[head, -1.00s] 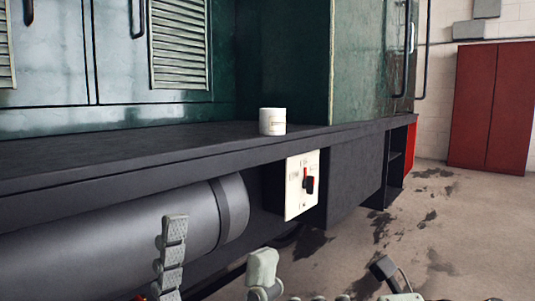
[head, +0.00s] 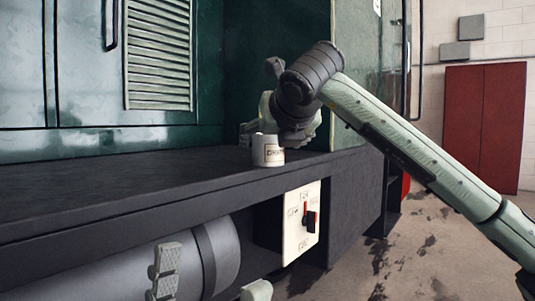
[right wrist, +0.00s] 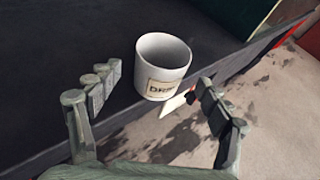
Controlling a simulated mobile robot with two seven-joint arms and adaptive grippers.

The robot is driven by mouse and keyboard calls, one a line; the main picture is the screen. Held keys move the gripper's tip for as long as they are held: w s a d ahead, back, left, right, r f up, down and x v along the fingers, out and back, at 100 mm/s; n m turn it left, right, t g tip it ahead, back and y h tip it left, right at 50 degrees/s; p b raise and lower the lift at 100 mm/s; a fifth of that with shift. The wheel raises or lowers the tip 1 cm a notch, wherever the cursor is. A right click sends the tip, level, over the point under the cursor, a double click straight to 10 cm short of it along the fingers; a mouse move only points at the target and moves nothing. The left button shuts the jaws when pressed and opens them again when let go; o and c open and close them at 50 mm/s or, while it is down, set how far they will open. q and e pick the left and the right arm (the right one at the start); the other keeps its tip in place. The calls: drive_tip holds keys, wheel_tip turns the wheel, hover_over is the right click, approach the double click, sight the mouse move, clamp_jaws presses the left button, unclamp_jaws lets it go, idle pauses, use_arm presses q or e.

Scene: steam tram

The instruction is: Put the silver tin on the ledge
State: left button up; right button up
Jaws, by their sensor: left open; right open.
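The silver tin (head: 267,151), pale grey and open-topped with a lettered label, stands upright on the dark ledge (head: 120,180) near its front edge. My right gripper (head: 277,130) is at the tin, partly hidden behind it. In the right wrist view the tin (right wrist: 163,67) shows ahead of and between the open fingers (right wrist: 155,95), with no clear contact. My left gripper (head: 210,278) is low at the bottom edge, below the ledge, open and empty, partly cut off.
A green tram wall with a louvred panel (head: 158,55) rises behind the ledge. Below the ledge are a grey cylinder (head: 180,262) and a white switch panel (head: 301,222). A red cabinet (head: 484,125) stands at the far right. The ledge left of the tin is clear.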

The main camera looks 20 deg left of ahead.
sight(268, 150)
drive_tip(key=x, duration=0.5)
drive_tip(key=shift+f, duration=0.25)
drive_tip(key=shift+s, duration=0.1)
drive_tip(key=c, duration=1.4)
drive_tip(key=shift+r, duration=0.1)
